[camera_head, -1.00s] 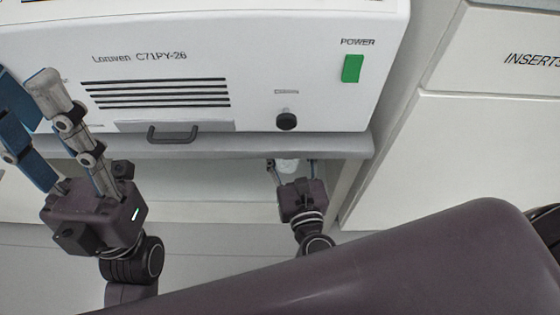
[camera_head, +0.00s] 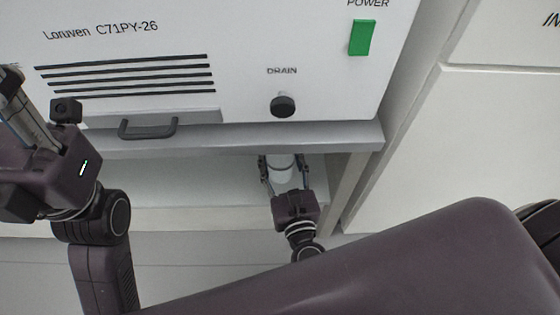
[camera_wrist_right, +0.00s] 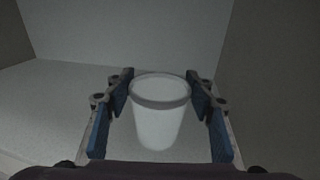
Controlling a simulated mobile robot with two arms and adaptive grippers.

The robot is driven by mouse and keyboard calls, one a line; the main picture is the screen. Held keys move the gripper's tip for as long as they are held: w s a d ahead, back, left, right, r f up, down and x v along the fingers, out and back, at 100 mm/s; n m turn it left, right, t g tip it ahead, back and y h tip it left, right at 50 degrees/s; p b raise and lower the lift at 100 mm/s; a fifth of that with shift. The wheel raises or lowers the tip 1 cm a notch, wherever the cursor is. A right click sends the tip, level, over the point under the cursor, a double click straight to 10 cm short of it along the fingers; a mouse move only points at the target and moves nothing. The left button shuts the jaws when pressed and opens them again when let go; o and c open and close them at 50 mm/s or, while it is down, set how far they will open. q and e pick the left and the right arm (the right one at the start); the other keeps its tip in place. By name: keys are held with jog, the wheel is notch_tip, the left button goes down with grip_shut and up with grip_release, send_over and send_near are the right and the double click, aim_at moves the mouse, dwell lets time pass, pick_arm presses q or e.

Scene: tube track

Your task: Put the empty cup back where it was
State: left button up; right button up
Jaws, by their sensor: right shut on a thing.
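A white cup (camera_head: 280,170) is between the fingers of my right gripper (camera_head: 283,172) in the head view, under the machine's front ledge and below the drain knob. In the right wrist view the cup (camera_wrist_right: 159,115) is upright, with a grey rim, between the blue finger pads of the right gripper (camera_wrist_right: 160,110), which is shut on it. I cannot tell whether its base touches the shelf, and its inside is not clear. My left gripper (camera_head: 12,95) is at the left edge of the head view, its fingers partly cut off.
The white machine (camera_head: 240,40) has a black drain knob (camera_head: 283,105), a green power switch (camera_head: 361,38) and a dark handle (camera_head: 148,128). Beneath it is an open recess with a pale shelf (camera_head: 190,185), bounded by a side wall at the right. White cabinet drawers (camera_head: 500,130) stand at the right.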

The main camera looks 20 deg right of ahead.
jog(key=shift+f, duration=0.25)
jog(key=o, duration=0.6)
jog(key=shift+f, duration=0.2)
jog(key=o, duration=0.4)
jog(key=shift+o, duration=0.2)
